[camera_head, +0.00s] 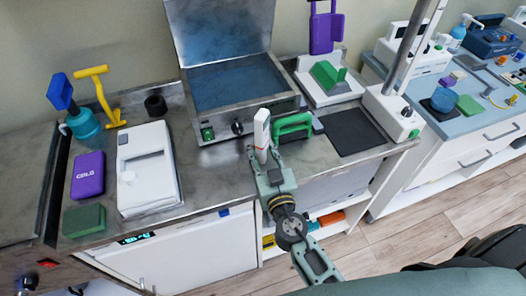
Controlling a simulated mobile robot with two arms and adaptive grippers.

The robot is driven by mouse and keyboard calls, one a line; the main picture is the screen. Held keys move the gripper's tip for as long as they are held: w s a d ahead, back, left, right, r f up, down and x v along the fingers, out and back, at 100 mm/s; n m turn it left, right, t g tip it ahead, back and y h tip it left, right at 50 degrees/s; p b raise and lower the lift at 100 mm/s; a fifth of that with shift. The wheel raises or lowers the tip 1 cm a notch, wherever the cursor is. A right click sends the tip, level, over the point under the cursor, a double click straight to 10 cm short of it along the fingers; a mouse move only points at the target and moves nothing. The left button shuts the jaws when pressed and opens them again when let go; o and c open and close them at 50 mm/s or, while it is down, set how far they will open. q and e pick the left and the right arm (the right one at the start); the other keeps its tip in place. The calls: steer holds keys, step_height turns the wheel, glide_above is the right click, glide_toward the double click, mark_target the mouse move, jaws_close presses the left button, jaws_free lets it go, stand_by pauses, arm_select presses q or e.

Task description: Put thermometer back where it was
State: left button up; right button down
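The thermometer (262,130) appears to be the slim white upright device with a small red mark low on its front. My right gripper (264,158) is at its lower end, with a finger on either side, and appears shut on it. The gripper is over the front of the grey counter (220,165), in front of the open steel water tank (240,85). The fingers hide the thermometer's lower end, so I cannot tell whether it touches the counter. My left gripper is not in view.
A green handle-shaped thing (293,124) is close right of the thermometer. A white device (148,170), purple box (88,175) and green block (84,220) stand left. A black pad (352,132) lies right. Bare counter lies between the white device and my gripper.

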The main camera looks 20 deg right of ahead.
steer(key=shift+f+b, duration=0.1)
steer(key=shift+b, duration=0.2)
steer(key=c, duration=1.2)
jaws_free()
